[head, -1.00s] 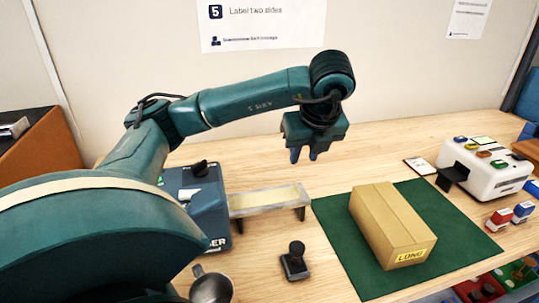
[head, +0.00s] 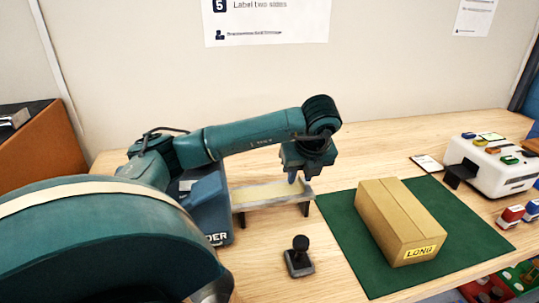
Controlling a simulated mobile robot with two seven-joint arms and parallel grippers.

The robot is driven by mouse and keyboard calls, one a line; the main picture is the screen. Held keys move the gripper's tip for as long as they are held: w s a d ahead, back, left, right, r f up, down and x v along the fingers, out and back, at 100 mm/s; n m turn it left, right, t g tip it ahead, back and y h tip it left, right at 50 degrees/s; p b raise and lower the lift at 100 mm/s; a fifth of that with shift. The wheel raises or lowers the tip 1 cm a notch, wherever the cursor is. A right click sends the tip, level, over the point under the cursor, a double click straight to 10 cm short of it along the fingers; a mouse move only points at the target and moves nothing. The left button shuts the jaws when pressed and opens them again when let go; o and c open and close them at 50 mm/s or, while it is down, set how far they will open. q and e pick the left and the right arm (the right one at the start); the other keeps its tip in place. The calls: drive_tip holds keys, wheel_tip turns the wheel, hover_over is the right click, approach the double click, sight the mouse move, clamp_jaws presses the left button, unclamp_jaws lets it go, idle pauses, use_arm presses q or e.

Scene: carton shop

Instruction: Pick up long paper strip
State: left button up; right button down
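A pale cream paper strip (head: 258,193) lies flat along a grey raised tray (head: 268,204), which runs right from a blue dispenser (head: 208,203). My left gripper (head: 298,180) points down just above the right end of the tray. Its two fingers look apart, with nothing seen between them. I cannot tell whether the fingertips touch the strip's end. The strip's left end is hidden at the dispenser. My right gripper is not in view.
A brown carton (head: 395,220) labelled LONG lies on a green mat (head: 345,240). A small black-handled stamp (head: 299,258) stands in front of the tray. A white machine (head: 490,165) with coloured buttons and small stamps (head: 513,215) are at the right.

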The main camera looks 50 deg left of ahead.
use_arm(q)
clamp_jaws()
idle(0.4)
